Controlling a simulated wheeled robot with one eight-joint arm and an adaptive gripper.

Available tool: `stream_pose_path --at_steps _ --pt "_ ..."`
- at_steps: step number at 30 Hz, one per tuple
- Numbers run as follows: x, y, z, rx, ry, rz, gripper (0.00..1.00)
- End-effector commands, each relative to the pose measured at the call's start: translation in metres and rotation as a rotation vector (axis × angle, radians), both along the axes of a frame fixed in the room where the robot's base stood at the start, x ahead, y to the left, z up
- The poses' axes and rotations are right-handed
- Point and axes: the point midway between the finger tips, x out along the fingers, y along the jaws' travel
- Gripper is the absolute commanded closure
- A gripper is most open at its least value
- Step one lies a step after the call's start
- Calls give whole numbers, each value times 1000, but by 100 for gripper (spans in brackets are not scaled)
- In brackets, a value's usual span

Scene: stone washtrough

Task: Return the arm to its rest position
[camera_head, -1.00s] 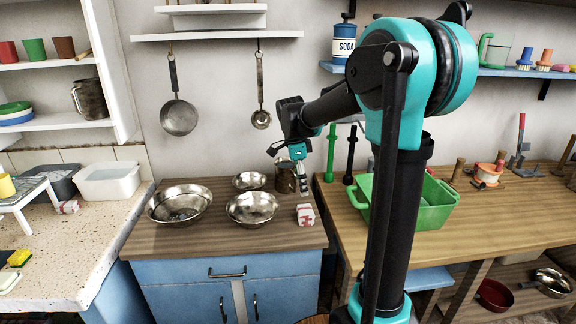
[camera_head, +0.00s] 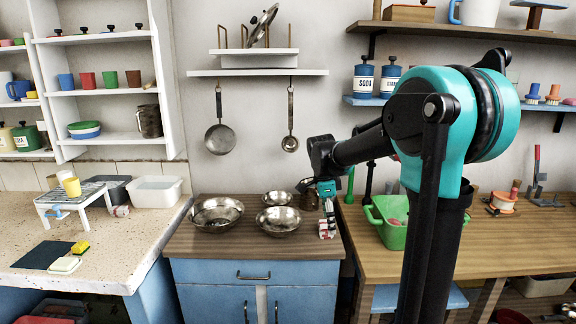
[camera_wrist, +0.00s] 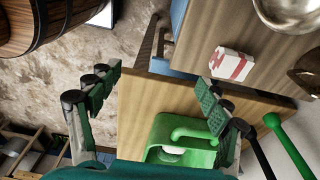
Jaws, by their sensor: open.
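My arm reaches left across the head view. My gripper (camera_head: 328,207) hangs over the right end of the wooden top of the blue cabinet, in line with a small red-and-white box (camera_head: 326,229). In the wrist view my gripper (camera_wrist: 158,85) has its two fingers wide apart, with nothing between them. The red-and-white box (camera_wrist: 231,65) lies beyond the right finger there, apart from it.
Metal bowls (camera_head: 216,213) stand on the cabinet top, left of my gripper. A green tub (camera_head: 391,233) stands on the right-hand bench, partly behind my arm; it also shows below the fingers in the wrist view (camera_wrist: 165,128). A wooden barrel (camera_wrist: 62,22) shows at upper left there.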

Motion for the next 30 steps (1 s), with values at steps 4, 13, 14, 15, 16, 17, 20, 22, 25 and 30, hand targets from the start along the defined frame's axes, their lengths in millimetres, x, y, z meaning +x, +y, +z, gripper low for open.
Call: stream_pose_path --at_steps 4,13,14,15,16,17,20,22,25,30 --pt "-10 -5 -5 9 -4 64 22" --pt "-35 -16 -20 26 -22 260 22" --pt "-39 -18 -23 28 -24 288 22" --pt "-44 -20 -26 30 -29 327 22" --pt "-48 -21 -28 32 -33 359 22" --pt "-52 -23 -31 33 -37 392 22" --pt "-71 -29 -42 32 -52 521 22" --pt "-87 -34 -52 29 -69 635 22" --pt "-117 -43 -70 11 -96 834 22" --pt "-167 -52 -102 -52 -142 1175 22"
